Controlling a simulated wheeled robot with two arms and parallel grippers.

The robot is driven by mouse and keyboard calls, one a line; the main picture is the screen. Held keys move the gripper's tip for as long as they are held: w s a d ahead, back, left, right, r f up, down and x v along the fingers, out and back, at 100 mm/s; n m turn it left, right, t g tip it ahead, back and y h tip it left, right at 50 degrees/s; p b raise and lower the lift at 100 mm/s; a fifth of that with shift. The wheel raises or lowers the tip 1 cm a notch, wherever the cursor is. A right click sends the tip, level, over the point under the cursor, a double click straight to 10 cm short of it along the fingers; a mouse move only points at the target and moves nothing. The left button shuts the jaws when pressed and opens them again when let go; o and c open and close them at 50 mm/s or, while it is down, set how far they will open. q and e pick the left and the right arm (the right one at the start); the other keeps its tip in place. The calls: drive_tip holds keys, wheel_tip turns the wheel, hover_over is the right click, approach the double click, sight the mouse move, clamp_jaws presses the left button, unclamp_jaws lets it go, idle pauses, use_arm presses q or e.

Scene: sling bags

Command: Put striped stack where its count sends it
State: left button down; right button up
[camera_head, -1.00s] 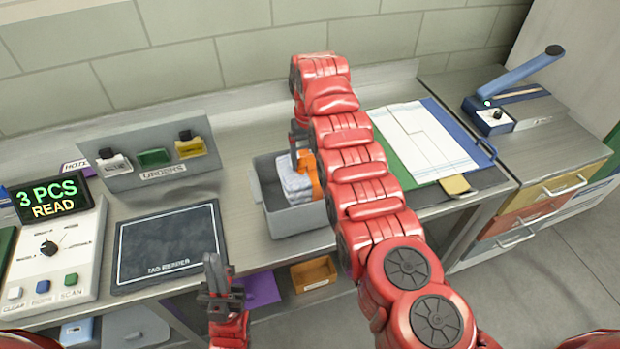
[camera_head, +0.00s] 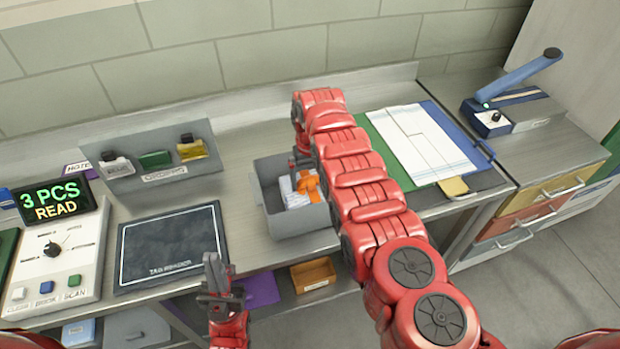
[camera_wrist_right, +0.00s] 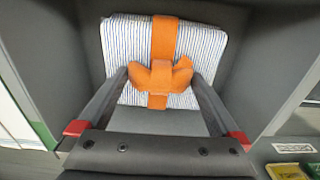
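The striped stack (camera_wrist_right: 125,45) is white with thin blue stripes and has an orange band and bow (camera_wrist_right: 158,76). It lies in the grey bin (camera_head: 268,212) on the bench; its orange part also shows in the head view (camera_head: 308,184). My right gripper (camera_wrist_right: 160,80) reaches down into the bin, its fingers spread on either side of the bow. The bow's ends are close to the fingertips; whether they touch is unclear. My left gripper (camera_head: 217,270) is in front of the bench, empty, fingers close together. The display (camera_head: 55,200) reads "3 PCS READ".
A black reader pad (camera_head: 172,245) and button console (camera_head: 55,255) are at the left. A grey rack (camera_head: 150,175) with coloured tags stands behind. White paper (camera_head: 420,140) lies right of my right arm. A small orange bin (camera_head: 313,273) sits on the lower shelf.

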drive_tip(key=shift+r, duration=0.1)
drive_tip(key=shift+r, duration=0.4)
wheel_tip(320, 180, up, 2)
drive_tip(key=shift+a+r+p, duration=0.1)
drive_tip(key=shift+r+p, duration=0.05)
drive_tip(key=shift+p, duration=0.4)
wheel_tip(320, 180, up, 9)
drive_tip(key=b, duration=0.3)
drive_tip(key=shift+r, duration=0.15)
